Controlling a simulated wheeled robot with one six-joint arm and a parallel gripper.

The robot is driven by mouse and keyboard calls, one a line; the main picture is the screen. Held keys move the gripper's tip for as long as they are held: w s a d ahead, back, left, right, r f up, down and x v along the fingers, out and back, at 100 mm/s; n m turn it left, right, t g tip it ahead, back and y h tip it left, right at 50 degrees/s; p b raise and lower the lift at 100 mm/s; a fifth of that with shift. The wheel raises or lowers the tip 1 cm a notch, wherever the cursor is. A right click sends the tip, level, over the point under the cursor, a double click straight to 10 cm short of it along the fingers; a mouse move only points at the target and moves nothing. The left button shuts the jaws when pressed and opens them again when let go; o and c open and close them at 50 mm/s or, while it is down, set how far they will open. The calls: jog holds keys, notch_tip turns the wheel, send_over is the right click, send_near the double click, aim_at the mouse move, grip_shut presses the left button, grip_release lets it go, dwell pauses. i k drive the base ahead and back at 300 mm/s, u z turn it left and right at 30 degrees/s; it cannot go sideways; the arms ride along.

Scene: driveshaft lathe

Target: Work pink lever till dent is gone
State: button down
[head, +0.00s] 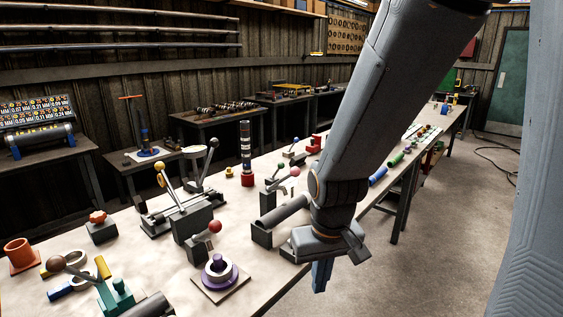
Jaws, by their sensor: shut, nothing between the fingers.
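A lever with a pinkish knob (294,171) stands on a dark fixture on the bench, left of my forearm. A grey cylinder (287,212) lies on a dark block beside my gripper. No dent can be made out at this size. My gripper (320,277) is shut and empty, pointing down at the bench's front edge, right of the cylinder. It appears apart from both levers.
The long bench (262,284) also carries a yellow-knobbed lever (160,167), a purple ringed part (220,270), a green-based lever (115,295) and a striped post (246,145). The fixtures stand close together. Floor (420,250) is open to the right.

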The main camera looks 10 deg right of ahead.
aim_at(294, 171)
jog(key=z, duration=0.05)
jog(key=k, duration=1.15)
jog(key=z, duration=0.6)
jog(key=i, duration=1.95)
jog(key=u, duration=0.7)
